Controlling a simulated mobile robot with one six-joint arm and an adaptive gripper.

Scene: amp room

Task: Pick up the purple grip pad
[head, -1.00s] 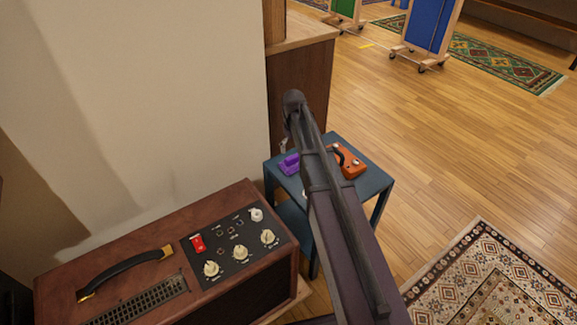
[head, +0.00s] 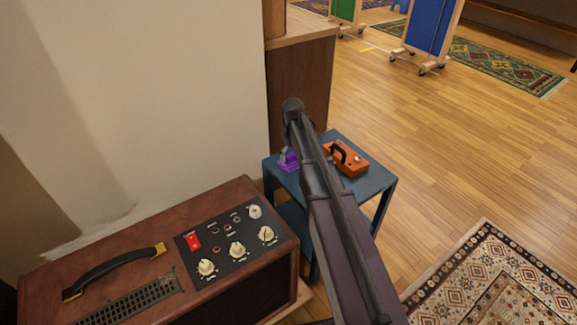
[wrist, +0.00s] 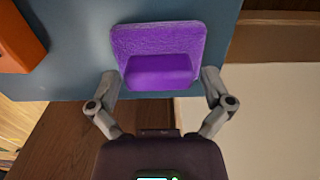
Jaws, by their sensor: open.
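The purple grip pad (wrist: 158,42) lies on the blue-grey side table (wrist: 80,58), with a raised purple block on its base. It also shows in the head view (head: 289,161), partly hidden by my gripper and arm. In the wrist view my gripper (wrist: 160,80) is open, with one finger on each side of the pad's raised block. The fingertips look close to the block's sides, with nothing clamped; I cannot tell whether they touch it.
A brown amplifier (head: 150,265) with white knobs stands at the front left. A wooden cabinet (head: 300,85) and a pale wall (head: 140,100) are behind. Open wooden floor lies right.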

